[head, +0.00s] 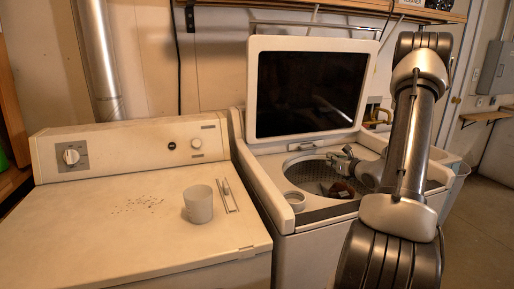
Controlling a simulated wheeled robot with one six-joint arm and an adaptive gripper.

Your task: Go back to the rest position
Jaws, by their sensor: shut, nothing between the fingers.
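My arm rises on the right side of the head view, in front of the open washer. My gripper (341,159) is over the round tub opening, small in the picture and partly hidden by its own links. It is shut and holds nothing. I cannot tell whether the two touch.
The washer's lid (253,90) stands open behind the tub (300,172). A small white round cup (295,200) sits on the washer's front left edge. On the dryer top (110,235) are a white mug (198,204), a narrow holder (227,196) and dark specks (140,203).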

